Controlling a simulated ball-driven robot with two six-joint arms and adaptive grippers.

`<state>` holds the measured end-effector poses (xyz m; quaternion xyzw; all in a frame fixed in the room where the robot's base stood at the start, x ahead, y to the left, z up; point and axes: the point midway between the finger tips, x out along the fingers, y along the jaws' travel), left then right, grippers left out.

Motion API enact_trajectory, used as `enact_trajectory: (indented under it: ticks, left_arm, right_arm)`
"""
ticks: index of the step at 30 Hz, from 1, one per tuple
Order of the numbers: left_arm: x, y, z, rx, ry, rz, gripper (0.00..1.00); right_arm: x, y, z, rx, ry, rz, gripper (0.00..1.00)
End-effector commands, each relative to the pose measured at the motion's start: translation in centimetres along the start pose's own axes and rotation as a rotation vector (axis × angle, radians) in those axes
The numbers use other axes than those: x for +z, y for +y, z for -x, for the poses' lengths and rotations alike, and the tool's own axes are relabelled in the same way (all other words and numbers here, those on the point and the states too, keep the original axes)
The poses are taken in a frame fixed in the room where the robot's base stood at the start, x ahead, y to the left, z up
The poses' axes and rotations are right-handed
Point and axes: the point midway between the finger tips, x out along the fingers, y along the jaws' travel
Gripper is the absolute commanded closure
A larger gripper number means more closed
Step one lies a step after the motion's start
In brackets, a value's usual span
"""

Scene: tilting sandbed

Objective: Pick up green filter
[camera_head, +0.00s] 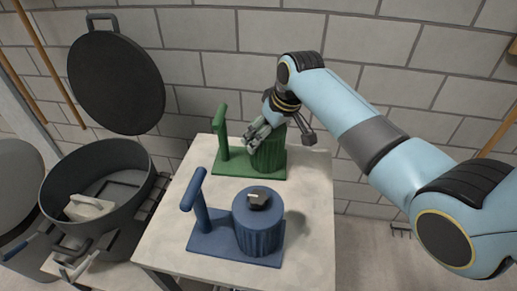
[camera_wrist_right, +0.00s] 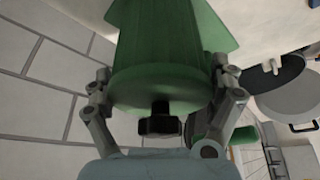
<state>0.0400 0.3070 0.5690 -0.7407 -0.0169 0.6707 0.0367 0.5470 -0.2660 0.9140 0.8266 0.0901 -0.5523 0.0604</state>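The green filter (camera_head: 268,158) is a ribbed upright cylinder on a green base with a post and handle, at the back of the table. My right gripper (camera_head: 280,138) is over its top, its fingers spread to either side. In the right wrist view the round green end of the filter (camera_wrist_right: 160,88), with a black knob, lies between the two fingers (camera_wrist_right: 162,85). The fingers are at its edges; firm contact cannot be told. My arm and gripper hide part of the filter's top in the head view. My left gripper is not in view.
A blue filter (camera_head: 258,225) with a black knob stands on a blue base nearer the front of the pale table (camera_head: 310,225). A dark pot (camera_head: 97,190) with a raised lid (camera_head: 115,82) and a light object inside stands at left. A brick wall is behind.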

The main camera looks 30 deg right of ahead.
Motion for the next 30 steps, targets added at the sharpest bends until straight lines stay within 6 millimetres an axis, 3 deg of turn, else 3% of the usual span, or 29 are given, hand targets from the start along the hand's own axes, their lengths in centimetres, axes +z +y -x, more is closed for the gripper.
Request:
enact_trajectory:
  ticks: [2,14,25,30]
  left_arm:
    - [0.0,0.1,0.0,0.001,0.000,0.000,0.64]
    - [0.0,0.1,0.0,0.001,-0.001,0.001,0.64]
    - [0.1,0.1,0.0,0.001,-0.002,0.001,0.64]
    - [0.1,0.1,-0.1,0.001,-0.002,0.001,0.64]
  right_arm:
    - [0.0,0.0,0.0,0.000,0.000,0.000,0.22]
    - [0.0,0.0,0.0,0.000,0.000,0.000,0.75]
    - [-0.3,0.0,0.4,0.000,0.003,0.000,0.75]
    - [-0.9,0.0,1.9,0.001,0.006,0.001,0.75]
